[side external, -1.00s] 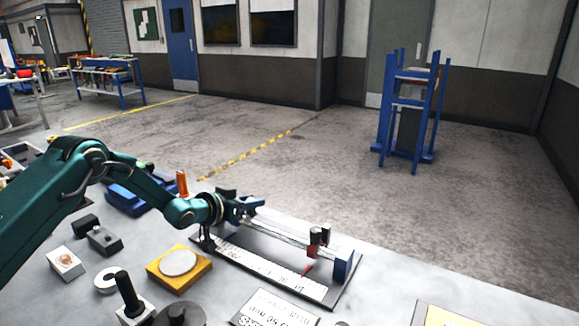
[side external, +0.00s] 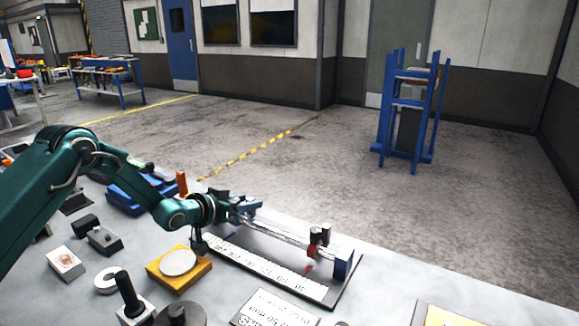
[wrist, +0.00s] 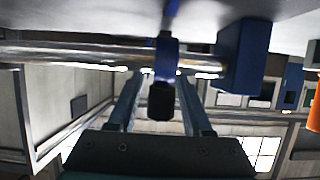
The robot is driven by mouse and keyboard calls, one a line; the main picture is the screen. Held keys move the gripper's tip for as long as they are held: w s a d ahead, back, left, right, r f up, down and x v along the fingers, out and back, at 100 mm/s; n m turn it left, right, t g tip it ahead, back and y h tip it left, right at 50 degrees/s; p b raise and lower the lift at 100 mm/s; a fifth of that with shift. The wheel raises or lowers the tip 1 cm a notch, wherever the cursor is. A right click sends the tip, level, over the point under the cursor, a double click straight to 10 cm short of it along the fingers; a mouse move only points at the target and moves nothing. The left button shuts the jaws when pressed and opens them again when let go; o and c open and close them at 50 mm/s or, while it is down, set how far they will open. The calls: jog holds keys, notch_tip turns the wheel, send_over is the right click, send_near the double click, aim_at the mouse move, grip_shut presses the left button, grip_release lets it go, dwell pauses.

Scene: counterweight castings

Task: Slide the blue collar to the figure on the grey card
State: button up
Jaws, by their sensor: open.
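The blue collar (wrist: 166,60) with a black knob (wrist: 161,101) sits on the metal rod (wrist: 75,52) in the wrist view. In the side view my gripper (side external: 247,208) is at the left part of the rod and mostly hides this collar. In the wrist view my gripper (wrist: 162,76) is open, one finger on each side of the collar, with visible gaps. The scale (side external: 262,268) lies along the rod; its figures are too small to read surely. A pale grey card (side external: 275,309) with dark writing lies in front, cut off and not clearly legible.
A dark collar (side external: 316,240) with a red pointer (side external: 308,268) stands near the blue end block (side external: 343,263). A yellow block with a pale disc (side external: 179,263) is left of the scale. A yellow-edged card (side external: 450,316) lies at lower right.

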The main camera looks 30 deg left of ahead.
aim_at(236, 198)
jog(key=shift+v, duration=1.5)
jog(key=shift+r, duration=0.1)
jog(key=shift+r, duration=0.25)
jog(key=s+d+r+g+y, duration=0.1)
jog(key=s+d+r+g, duration=0.15)
jog(key=s+r, duration=0.5)
jog(key=s+d+r+g, duration=0.1)
jog(key=s+r+g, duration=0.25)
jog(key=s, duration=0.75)
jog(key=s+d+g, duration=0.1)
jog(key=s, duration=0.6)
jog(key=s+d+f+g+h, duration=0.1)
jog(key=s+d, duration=0.1)
jog(key=s, duration=0.4)
jog(key=shift+s+d, duration=0.3)
jog(key=shift+s, duration=0.1)
